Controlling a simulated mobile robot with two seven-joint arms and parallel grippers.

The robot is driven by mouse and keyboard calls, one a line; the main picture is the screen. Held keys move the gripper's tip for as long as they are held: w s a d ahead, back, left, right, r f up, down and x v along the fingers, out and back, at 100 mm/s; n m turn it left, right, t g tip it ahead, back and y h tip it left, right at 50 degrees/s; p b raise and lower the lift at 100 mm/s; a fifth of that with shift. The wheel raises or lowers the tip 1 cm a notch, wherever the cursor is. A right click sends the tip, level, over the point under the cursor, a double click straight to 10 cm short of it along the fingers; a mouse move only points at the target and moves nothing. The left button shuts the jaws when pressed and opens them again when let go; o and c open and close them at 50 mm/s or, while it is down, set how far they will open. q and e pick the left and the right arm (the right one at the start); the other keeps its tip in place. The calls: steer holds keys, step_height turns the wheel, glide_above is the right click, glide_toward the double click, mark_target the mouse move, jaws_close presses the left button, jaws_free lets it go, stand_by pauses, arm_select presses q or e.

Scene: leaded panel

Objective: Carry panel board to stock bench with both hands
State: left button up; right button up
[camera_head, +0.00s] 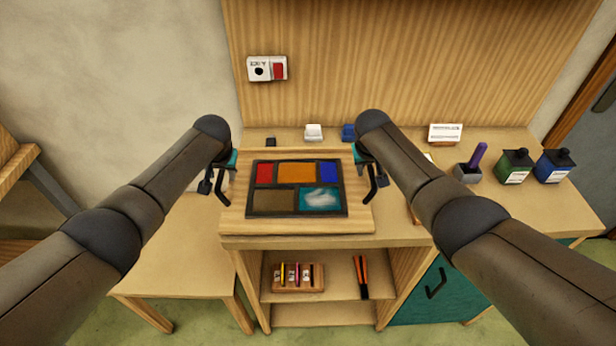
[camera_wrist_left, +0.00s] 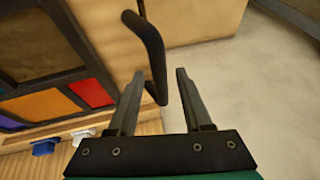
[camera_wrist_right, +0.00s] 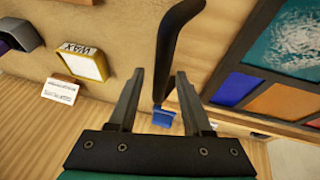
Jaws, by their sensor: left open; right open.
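The panel board (camera_head: 300,224) is a pale wooden board on the workbench top, carrying a dark-framed panel (camera_head: 296,190) with red, orange, blue, brown and teal pieces. A dark handle stands at each side. My left gripper (camera_head: 212,182) is open at the left handle (camera_wrist_left: 152,48); in the left wrist view the bar shows between its fingers (camera_wrist_left: 158,100). My right gripper (camera_head: 371,182) is open at the right handle (camera_wrist_right: 176,42), whose bar shows between its fingers (camera_wrist_right: 160,100). Neither is closed on a handle. I cannot tell which surface is the stock bench.
A lower, bare wooden table (camera_head: 180,260) adjoins at the left. Behind and right of the board stand a white block (camera_head: 313,132), a sign (camera_head: 445,133), a purple-handled tool (camera_head: 477,155) and green (camera_head: 514,167) and blue (camera_head: 553,166) bottles. Shelves below hold a small rack (camera_head: 298,278).

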arm_select(q)
steer(key=v, duration=1.1)
steer(key=shift+r, duration=0.15)
arm_select(e)
steer(key=v, duration=1.2)
steer(key=shift+a, duration=0.1)
